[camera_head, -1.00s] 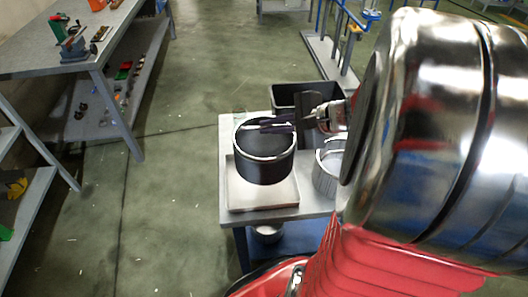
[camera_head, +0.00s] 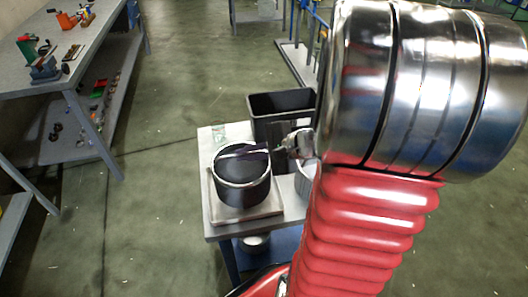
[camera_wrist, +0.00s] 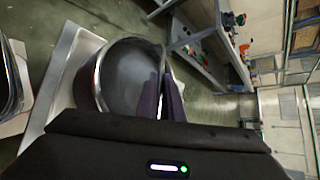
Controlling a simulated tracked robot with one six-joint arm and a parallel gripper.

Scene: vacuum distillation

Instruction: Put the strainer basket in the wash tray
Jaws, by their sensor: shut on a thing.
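The strainer basket (camera_head: 240,190) is a dark round vessel with a bright metal rim, upright over the wash tray (camera_head: 262,215), a shallow pale square tray on a small table. Whether its base touches the tray floor I cannot tell. My gripper (camera_head: 262,149) is shut on its rim at the far right side. In the wrist view the dark fingers (camera_wrist: 161,100) close on the rim of the basket (camera_wrist: 125,80), which shows a grey inside. The wash tray (camera_wrist: 62,75) shows around and below it there.
A black bin (camera_head: 281,104) stands behind the table. A small clear glass vessel (camera_head: 218,131) is at the table's back left. A light ribbed container (camera_head: 302,188) is right of the tray, partly hidden by my arm. A round metal vessel (camera_head: 255,243) sits on the lower shelf.

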